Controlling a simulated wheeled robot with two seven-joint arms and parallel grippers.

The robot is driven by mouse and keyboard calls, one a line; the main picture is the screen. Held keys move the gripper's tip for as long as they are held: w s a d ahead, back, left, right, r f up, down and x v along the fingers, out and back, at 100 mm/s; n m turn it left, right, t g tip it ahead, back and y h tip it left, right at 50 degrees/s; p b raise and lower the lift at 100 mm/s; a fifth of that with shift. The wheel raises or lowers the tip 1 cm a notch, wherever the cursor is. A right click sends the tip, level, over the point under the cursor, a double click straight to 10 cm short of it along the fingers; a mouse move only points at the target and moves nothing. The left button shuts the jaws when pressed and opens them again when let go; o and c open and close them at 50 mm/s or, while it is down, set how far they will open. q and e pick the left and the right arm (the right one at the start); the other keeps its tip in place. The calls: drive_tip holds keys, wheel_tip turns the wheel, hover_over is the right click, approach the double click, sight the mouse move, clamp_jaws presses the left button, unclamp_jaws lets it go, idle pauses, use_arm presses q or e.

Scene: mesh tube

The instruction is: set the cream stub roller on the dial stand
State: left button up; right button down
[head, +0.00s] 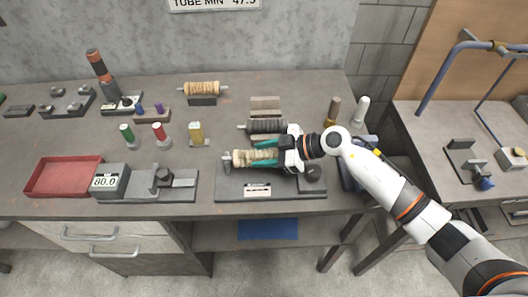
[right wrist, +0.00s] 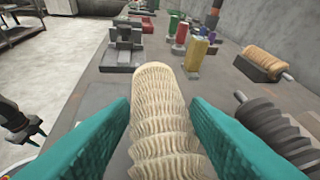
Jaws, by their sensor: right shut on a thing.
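My right gripper (head: 266,153) is shut on a cream ridged roller (head: 243,158), with a teal finger on each side. In the right wrist view the roller (right wrist: 165,110) lies lengthwise between the fingers. A short pin shows at its left end in the head view. It is held over a dark base with a white label plate (head: 257,190); whether it touches the base is hidden. A grey stand with a round part (head: 163,178) is on the left beside a readout of 80.0; I cannot tell for certain which is the dial stand. My left gripper (right wrist: 30,130) shows small at the wrist view's left edge, fingers apart.
Another cream roller (head: 202,88) rests on a dark block behind. A dark ridged roller (head: 268,126) lies just behind my right gripper. Green, red and yellow pieces (head: 160,133) stand mid-table. A red tray (head: 64,176) is at the left.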

drive_tip(key=shift+f, duration=0.15)
drive_tip(key=shift+s+f+p, duration=0.1)
drive_tip(key=shift+f+p, duration=0.05)
drive_tip(key=shift+p, duration=0.45)
idle(0.7)
drive_tip(key=shift+r+p, duration=0.2)
drive_tip(key=shift+p, duration=1.55)
idle(1.0)
drive_tip(key=c, duration=0.7)
unclamp_jaws()
drive_tip(key=shift+d, duration=0.1)
